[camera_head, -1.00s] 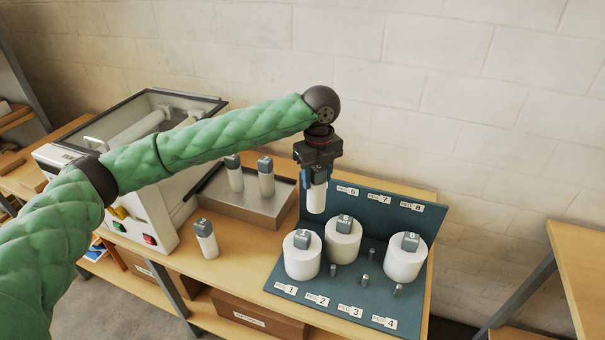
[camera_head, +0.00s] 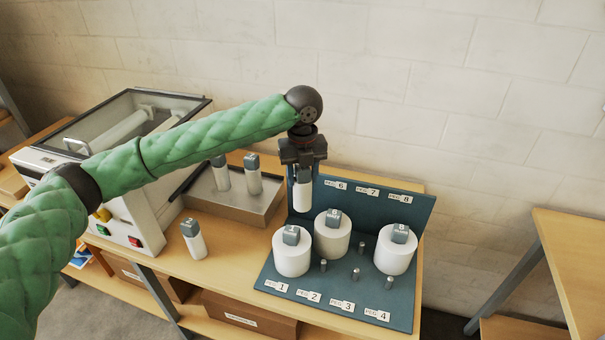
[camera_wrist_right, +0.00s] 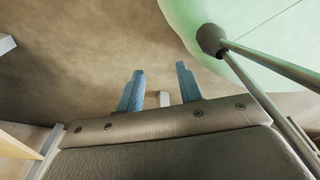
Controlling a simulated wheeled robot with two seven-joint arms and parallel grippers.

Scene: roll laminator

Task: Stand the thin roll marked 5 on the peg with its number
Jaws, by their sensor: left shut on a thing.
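My left gripper (camera_head: 303,173) is shut on a thin white roll (camera_head: 302,195) with a grey cap. It holds the roll upright in the air at the back left of the blue peg board (camera_head: 272,274), behind the thick roll by the peg 1 label. The roll's number cannot be read. The peg 5 label and its peg do not show; the held roll and the thick rolls cover that corner. My right gripper (camera_wrist_right: 160,84) shows only in the right wrist view, its two blue fingers apart with nothing between them.
Thick capped rolls stand on the board at the left (camera_head: 291,256), back (camera_head: 332,238) and right (camera_head: 395,255). Several bare pegs (camera_head: 355,273) stand between them. Thin rolls stand on the bench (camera_head: 196,245) and grey tray (camera_head: 222,178). The laminator (camera_head: 115,190) is at left.

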